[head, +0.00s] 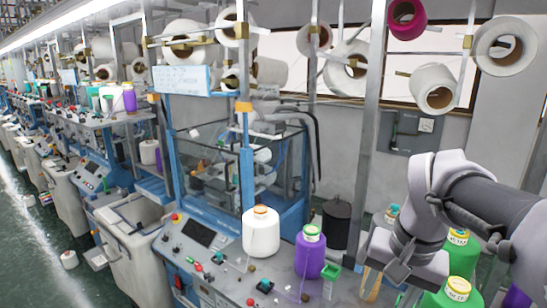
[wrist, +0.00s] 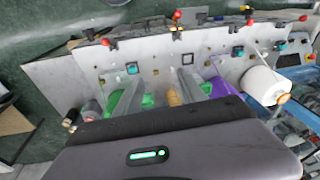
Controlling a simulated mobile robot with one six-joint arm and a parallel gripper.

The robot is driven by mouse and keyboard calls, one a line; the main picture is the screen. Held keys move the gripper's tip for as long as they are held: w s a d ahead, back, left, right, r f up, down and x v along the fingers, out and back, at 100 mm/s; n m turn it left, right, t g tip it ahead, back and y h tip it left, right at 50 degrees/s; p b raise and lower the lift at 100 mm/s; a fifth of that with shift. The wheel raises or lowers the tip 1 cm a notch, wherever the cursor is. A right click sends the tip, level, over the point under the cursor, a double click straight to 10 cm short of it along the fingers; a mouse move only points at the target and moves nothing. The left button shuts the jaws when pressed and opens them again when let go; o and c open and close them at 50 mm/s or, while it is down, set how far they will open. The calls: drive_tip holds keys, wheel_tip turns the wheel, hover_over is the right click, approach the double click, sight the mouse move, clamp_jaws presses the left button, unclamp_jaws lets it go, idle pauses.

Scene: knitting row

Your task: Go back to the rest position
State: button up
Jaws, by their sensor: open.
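My gripper (head: 386,278) hangs at the lower right of the head view, over the panel among the yarn cones. In the wrist view my gripper (wrist: 160,76) shows two grey fingers spread apart, with nothing held between them. A tan cone (wrist: 172,97) shows near the fingers in the wrist view; I cannot tell its distance from them. My dark wrist housing hides the lower part of that view.
A white cone (head: 261,233) and a purple cone (head: 310,254) stand left of my gripper. Green cones (head: 463,262) stand close at its right. A metal post (head: 374,130) rises behind. A grey bin (head: 140,245) and floor aisle lie left.

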drive_tip(key=s+a+f+t+b, duration=0.1)
drive_tip(key=s+a+f+b, duration=0.2)
drive_tip(key=f+b, duration=0.4)
drive_tip(key=s+a+f+n+t+y+b, duration=0.1)
drive_tip(key=s+a+f+b, duration=0.2)
drive_tip(key=s+f+b, duration=0.2)
drive_tip(key=s+a+f+t+b, duration=0.1)
drive_tip(key=s+a+f+b, duration=0.3)
drive_tip(key=f+b, duration=0.6)
wheel_tip(320, 180, down, 7)
drive_tip(key=shift+s+f+n+y+b, duration=0.2)
drive_tip(key=shift+s+n+y+b, duration=0.15)
drive_tip(key=shift+s, duration=0.2)
